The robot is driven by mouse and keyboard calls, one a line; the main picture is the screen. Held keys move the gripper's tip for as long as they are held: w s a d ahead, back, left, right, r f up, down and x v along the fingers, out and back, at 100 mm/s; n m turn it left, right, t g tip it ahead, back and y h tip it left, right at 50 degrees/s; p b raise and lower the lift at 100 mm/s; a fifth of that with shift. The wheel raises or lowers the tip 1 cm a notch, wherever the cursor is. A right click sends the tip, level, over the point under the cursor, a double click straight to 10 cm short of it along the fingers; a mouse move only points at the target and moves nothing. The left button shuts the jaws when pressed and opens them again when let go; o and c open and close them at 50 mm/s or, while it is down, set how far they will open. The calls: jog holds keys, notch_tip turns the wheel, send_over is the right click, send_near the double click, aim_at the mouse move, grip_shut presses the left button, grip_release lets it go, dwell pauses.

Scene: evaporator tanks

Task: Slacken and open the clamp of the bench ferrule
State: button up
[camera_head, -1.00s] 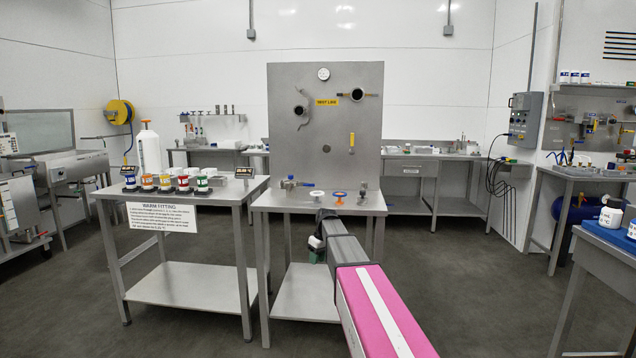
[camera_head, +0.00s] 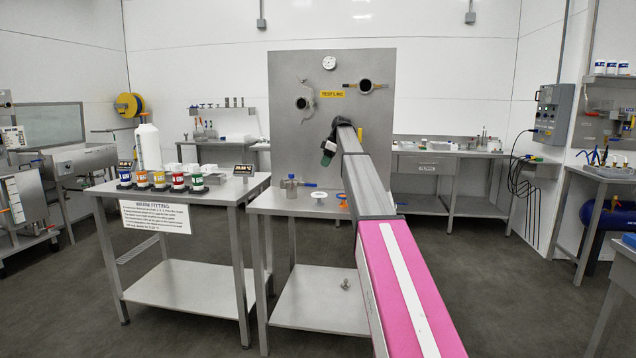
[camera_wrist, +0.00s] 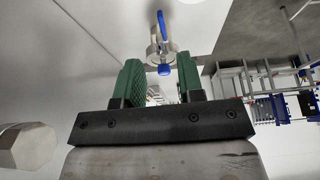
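The bench ferrule (camera_head: 290,186), a small metal fitting with a blue handle, stands on the left part of the test bench top (camera_head: 268,207). In the wrist view a metal clamped fitting with a blue handle and blue knob (camera_wrist: 161,47) shows beyond the fingertips, apparently the same one. My gripper (camera_head: 329,150) is raised in front of the upright panel, above and right of the ferrule in the picture. In the wrist view its two green fingers (camera_wrist: 160,68) are apart with nothing between them. Whether the clamp is tight cannot be told.
A white ring (camera_head: 317,195) and an orange-and-blue ring (camera_head: 343,195) lie right of the ferrule. The upright panel (camera_head: 290,145) with pipe stubs stands behind. A side table (camera_head: 215,195) with coloured jars is at left. A small metal part (camera_head: 345,284) lies on the lower shelf.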

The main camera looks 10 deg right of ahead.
aim_at(310, 185)
jog(key=x, duration=1)
jog(key=shift+f, duration=0.3)
jog(key=shift+a, duration=0.1)
grip_shut()
